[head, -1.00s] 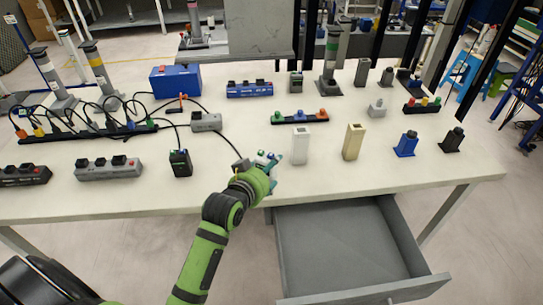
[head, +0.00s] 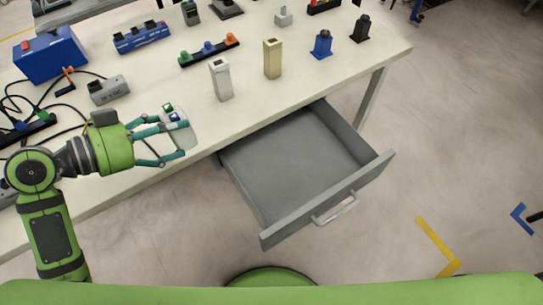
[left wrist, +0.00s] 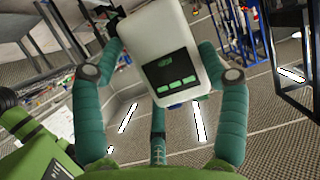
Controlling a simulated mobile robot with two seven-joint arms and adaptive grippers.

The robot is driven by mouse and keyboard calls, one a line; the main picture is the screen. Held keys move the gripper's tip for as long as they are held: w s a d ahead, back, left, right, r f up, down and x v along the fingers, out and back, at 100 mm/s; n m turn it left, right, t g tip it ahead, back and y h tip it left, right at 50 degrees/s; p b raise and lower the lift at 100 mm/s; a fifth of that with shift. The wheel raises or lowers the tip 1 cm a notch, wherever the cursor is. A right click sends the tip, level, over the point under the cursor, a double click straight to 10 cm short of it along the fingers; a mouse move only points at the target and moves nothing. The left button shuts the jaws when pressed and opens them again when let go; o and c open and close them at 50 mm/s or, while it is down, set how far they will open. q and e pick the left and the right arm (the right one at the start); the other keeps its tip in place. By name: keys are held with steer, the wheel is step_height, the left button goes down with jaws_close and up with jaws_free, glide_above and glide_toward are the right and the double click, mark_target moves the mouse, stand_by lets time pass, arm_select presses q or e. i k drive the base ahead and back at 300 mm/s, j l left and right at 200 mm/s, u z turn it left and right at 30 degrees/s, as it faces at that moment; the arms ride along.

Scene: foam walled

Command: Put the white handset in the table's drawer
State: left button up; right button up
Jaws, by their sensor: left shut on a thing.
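My left gripper (head: 168,137) is shut on the white handset (head: 180,131) and holds it at the table's front edge, left of the drawer. In the left wrist view the handset (left wrist: 165,45) sits between the teal fingers, with a small green display and green buttons facing the camera. The table's drawer (head: 300,165) is pulled out, grey, and the inside that shows is empty. It lies to the right of and below my left gripper. My right gripper is not in view.
On the white table (head: 300,90), a white block (head: 221,80) and a beige block (head: 272,59) stand behind the drawer. A grey adapter box (head: 108,90), a blue box (head: 50,54) and cables lie left.

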mark_target(313, 154)
steer(key=i+j+z, duration=0.1)
steer(key=j+z, duration=0.15)
steer(key=j, duration=0.55)
steer(key=j+z, duration=0.25)
steer(key=j, duration=0.55)
steer(key=z, duration=0.85)
steer(key=i+l, duration=0.2)
steer(key=i, duration=0.3)
